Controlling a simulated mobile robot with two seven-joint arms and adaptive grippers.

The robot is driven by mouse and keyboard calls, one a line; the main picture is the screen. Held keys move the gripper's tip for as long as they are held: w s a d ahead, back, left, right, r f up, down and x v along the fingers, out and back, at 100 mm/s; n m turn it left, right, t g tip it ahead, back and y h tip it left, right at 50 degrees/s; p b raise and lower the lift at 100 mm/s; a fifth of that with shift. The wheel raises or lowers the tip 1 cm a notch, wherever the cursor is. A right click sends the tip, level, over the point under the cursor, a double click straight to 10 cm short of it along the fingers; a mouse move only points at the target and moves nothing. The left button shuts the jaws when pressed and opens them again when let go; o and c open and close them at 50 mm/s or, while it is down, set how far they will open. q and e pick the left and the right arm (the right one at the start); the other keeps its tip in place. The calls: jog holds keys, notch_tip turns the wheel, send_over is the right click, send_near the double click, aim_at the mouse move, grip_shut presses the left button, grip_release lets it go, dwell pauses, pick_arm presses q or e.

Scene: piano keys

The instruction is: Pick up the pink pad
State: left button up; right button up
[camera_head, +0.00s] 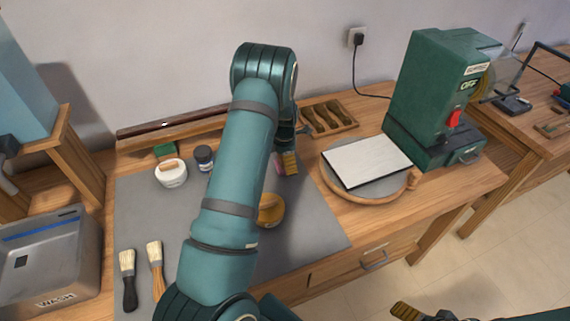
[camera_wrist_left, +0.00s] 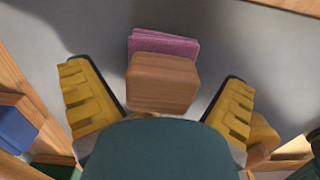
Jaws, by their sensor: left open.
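The pink pad (camera_wrist_left: 163,43) lies on the grey mat and shows at the top middle of the left wrist view. A wooden block (camera_wrist_left: 163,85) overlaps its near part in that view; I cannot tell whether they are joined. My left gripper (camera_wrist_left: 157,80) is open, with one yellow finger on each side of the block and clear space between. In the head view a sliver of the pink pad (camera_head: 278,165) shows beside the left gripper (camera_head: 288,163), mostly hidden by my arm. My right gripper (camera_head: 404,312) shows only partly at the bottom edge.
A white jar (camera_head: 171,173), a dark jar (camera_head: 204,156) and two brushes (camera_head: 141,275) stand or lie on the grey mat (camera_head: 310,225). A yellow round object (camera_head: 270,210) is beside my arm.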

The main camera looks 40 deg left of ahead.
pick_arm(q)
jog(key=shift+f, duration=0.65)
jog(key=c, duration=1.2)
jog(key=shift+c, duration=0.2)
jog(key=shift+r, duration=0.1)
notch_tip(320, 180, up, 10)
jog(key=shift+p, duration=0.65)
jog(key=shift+o, duration=0.9)
jog(key=shift+c, duration=0.2)
